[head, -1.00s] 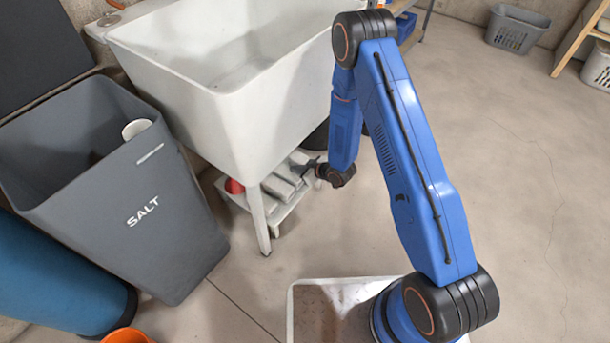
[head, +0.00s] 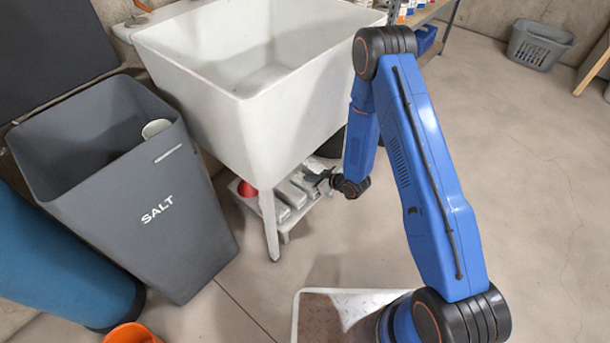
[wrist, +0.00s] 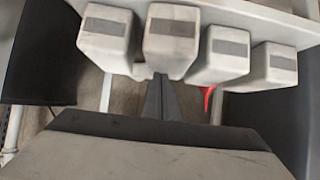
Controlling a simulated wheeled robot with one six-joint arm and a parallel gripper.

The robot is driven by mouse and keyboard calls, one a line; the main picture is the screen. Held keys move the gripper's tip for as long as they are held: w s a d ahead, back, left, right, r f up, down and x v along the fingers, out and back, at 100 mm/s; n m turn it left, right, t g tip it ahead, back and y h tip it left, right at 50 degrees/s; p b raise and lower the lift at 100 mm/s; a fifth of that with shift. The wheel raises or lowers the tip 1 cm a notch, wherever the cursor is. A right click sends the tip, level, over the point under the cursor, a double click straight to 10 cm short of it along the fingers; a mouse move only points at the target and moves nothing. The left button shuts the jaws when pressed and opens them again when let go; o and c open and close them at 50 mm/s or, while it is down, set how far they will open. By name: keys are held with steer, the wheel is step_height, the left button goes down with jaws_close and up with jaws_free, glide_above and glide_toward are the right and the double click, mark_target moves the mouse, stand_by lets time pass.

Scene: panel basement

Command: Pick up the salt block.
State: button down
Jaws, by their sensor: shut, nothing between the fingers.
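Several pale, whitish blocks with grey patches on their ends stand side by side on a low rack under the sink. In the wrist view they include one at far left (wrist: 106,36), one left of centre (wrist: 171,40), one right of centre (wrist: 222,54) and one at right (wrist: 272,66). They look alike, and I cannot read a mark that singles out the salt block. In the head view the blocks (head: 291,194) are partly hidden by the sink and its leg. My gripper (wrist: 160,78) is shut and empty, its dark fingertips close to the left-of-centre block; contact is unclear.
The white sink (head: 215,105) overhangs the rack, with its front leg (head: 270,228) close by. A red object (head: 246,189) sits at the rack's left. A grey bin marked SALT (head: 150,235) stands left, beside a blue cylinder (head: 60,265).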

steer(key=s+d, duration=0.2)
steer(key=s+d+f, duration=0.1)
steer(key=s+d, duration=0.1)
steer(key=shift+d, duration=0.1)
steer(key=shift+w+r, duration=0.25)
steer(key=shift+r, duration=0.5)
